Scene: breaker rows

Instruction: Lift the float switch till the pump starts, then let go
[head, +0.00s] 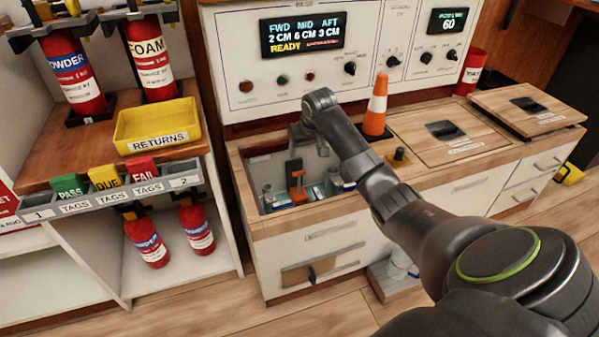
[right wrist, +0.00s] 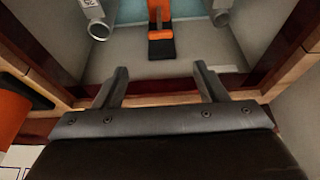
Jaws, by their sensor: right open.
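The float switch (head: 297,186) is an orange piece on a dark post, standing in the open compartment (head: 247,180) of the wooden counter. In the right wrist view the orange float switch (right wrist: 158,14) shows beyond the fingers, above a black and orange foot; its top is cut off. My right gripper (head: 302,137) is over the compartment's back part, above the float switch. Its fingers (right wrist: 163,85) are apart with nothing between them, and do not touch the switch. The display (head: 303,35) reads FWD 2 CM, MID 6 CM, AFT 3 CM, READY. My left gripper is out of view.
Grey pipe ends (right wrist: 98,28) flank the switch inside the compartment. An orange cone (head: 377,105) stands on the counter right of the opening, beside closed wooden hatches (head: 445,140). A shelf with extinguishers and a yellow returns tray (head: 155,124) stands at left.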

